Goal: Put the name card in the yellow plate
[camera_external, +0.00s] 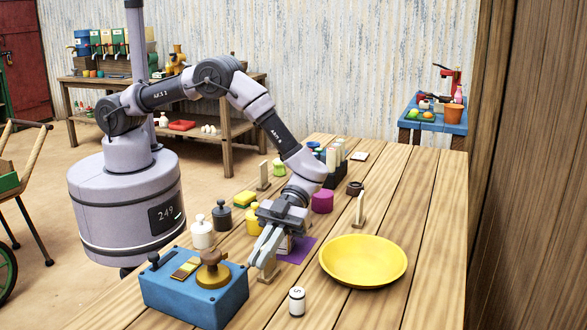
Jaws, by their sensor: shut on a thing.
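The yellow plate (364,281) is a wide, shallow, empty dish to the right of my gripper. Similar upright pale cards on wooden feet stand behind the plate (360,207) and farther back at left (264,174).
A blue box with a brown knob (195,288) stands front left. The table's right side is clear.

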